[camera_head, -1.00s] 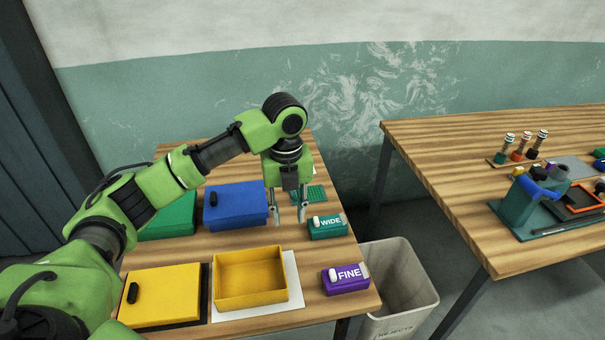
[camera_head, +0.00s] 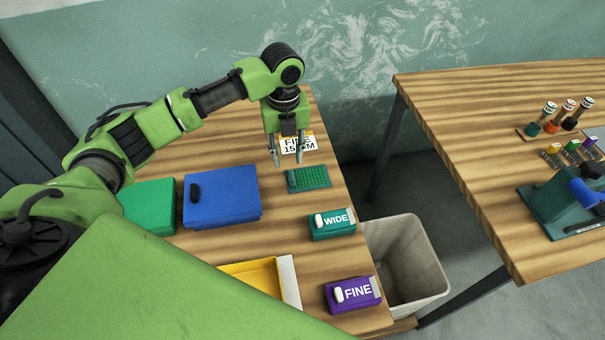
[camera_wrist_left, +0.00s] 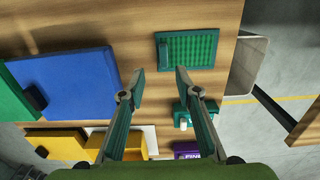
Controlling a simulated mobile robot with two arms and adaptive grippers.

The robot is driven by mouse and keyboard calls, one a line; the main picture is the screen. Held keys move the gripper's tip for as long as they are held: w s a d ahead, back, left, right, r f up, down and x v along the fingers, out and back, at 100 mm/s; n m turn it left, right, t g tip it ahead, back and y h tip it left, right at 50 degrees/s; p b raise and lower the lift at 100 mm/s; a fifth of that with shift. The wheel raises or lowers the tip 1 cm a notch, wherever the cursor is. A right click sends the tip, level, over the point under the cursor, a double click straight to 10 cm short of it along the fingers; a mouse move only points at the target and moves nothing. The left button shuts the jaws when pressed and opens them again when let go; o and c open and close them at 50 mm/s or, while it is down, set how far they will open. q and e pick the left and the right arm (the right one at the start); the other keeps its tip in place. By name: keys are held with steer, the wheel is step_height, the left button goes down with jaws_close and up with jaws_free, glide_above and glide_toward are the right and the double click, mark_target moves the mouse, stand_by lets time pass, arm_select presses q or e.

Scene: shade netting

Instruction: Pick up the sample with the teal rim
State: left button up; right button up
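The sample with the teal rim (camera_head: 308,179) is a small flat rectangle of green mesh lying on the left table near its right edge. In the left wrist view the sample (camera_wrist_left: 205,48) shows its teal border and a raised tab at its left end. My left gripper (camera_head: 290,162) is open and empty, above the table just behind and left of the sample in the head view. In the left wrist view its fingers (camera_wrist_left: 160,82) are spread wide, with the sample beyond them. I cannot tell the exact height. My right gripper is not in view.
Near the sample are a FINE card (camera_head: 298,144), a teal WIDE block (camera_head: 332,224) and a purple FINE block (camera_head: 353,294). Blue (camera_head: 224,203) and green (camera_head: 150,205) boxes stand left. A bin (camera_head: 405,262) stands beside the table. Another table (camera_head: 480,150) holds tools.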

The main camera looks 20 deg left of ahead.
mark_target(291, 177)
arm_select(q)
step_height(291, 177, down, 2)
steer(key=shift+f, duration=0.15)
steer(key=shift+w+f, duration=0.15)
steer(key=shift+f, duration=0.1)
steer(key=shift+f+p, duration=0.3)
steer(key=shift+p, duration=0.1)
steer(key=f, duration=0.1)
steer(key=f+p, duration=0.1)
steer(key=f, duration=0.1)
steer(key=shift+d+f, duration=0.25)
steer(key=shift+d, duration=0.1)
steer(key=shift+f+p, duration=0.3)
steer(key=shift+f, duration=0.25)
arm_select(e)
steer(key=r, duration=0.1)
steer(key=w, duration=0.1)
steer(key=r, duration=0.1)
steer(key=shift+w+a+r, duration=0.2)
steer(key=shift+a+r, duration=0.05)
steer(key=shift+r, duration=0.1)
arm_select(q)
jaws_close()
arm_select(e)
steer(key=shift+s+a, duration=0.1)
